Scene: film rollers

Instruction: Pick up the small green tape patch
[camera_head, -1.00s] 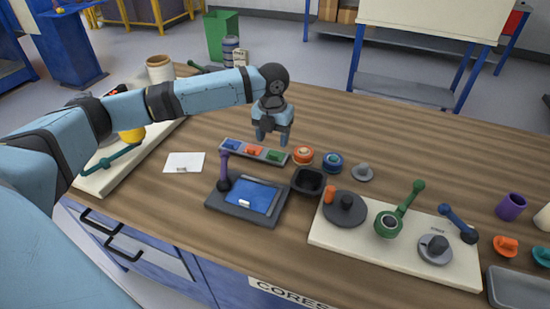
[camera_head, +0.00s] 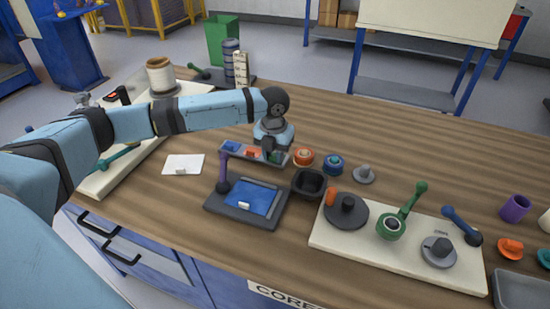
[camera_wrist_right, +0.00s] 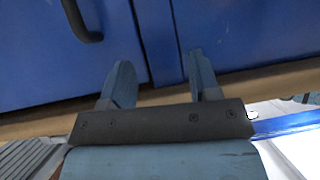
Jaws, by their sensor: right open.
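The small green tape patch (camera_head: 275,157) lies in the right end of a narrow grey tray (camera_head: 241,160), beside an orange patch (camera_head: 253,153) and a blue patch (camera_head: 231,147). My left gripper (camera_head: 272,152) points down right at the green patch and hides part of it. I cannot tell whether its fingers are apart or touch the patch. My right gripper (camera_wrist_right: 160,70) shows only in the right wrist view. It is open and empty, in front of blue cabinet fronts.
A black square bowl (camera_head: 308,184) and a dark tablet-like block with a blue face (camera_head: 252,197) stand in front of the tray. Orange (camera_head: 303,158) and blue (camera_head: 333,164) rolls stand to its right. A cream board (camera_head: 330,240) holds knobs and a green crank.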

